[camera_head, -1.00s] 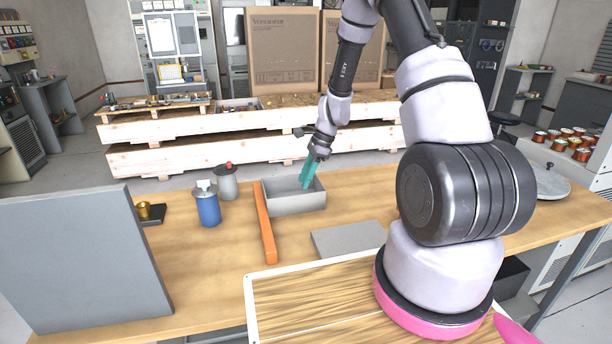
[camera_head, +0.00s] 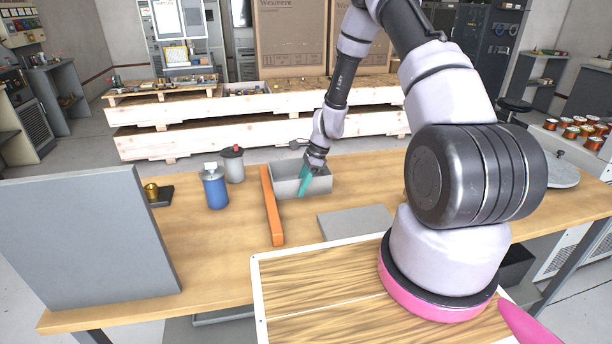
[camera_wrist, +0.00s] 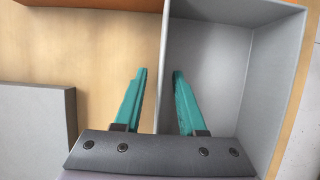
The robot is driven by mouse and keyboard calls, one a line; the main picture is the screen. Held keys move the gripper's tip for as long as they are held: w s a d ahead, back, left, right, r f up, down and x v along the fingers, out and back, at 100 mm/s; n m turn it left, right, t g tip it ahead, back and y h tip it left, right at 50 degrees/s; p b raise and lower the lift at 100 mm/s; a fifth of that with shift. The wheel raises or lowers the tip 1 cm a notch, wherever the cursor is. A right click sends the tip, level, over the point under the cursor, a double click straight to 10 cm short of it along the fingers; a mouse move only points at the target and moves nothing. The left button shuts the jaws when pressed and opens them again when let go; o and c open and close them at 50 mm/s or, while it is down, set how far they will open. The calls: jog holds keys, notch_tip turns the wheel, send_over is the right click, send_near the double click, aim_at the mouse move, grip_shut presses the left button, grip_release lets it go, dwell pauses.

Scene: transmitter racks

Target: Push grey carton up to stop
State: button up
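The grey carton (camera_head: 318,186) is an open, shallow box standing upright on the wooden bench. An orange bar (camera_head: 272,215), seemingly the stop, lies along its left side in the head view. The carton's left end is very close to the bar; I cannot tell if they touch. My gripper (camera_head: 302,194) points down at the carton's near wall. In the wrist view my gripper's teal fingers (camera_wrist: 161,73) are apart, one on each side of that wall, with visible space beside it. The orange bar (camera_wrist: 85,4) shows at the top edge there.
A grey slab (camera_head: 355,222) lies on the bench in front of the carton. A blue canister (camera_head: 214,189) and a grey canister with a red knob (camera_head: 233,166) stand left of the bar. A large grey panel (camera_head: 85,240) stands at the bench's left end.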

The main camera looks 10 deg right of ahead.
jog(key=shift+a+f, duration=0.25)
jog(key=shift+f, duration=0.3)
grip_shut()
dwell(1.0)
grip_release()
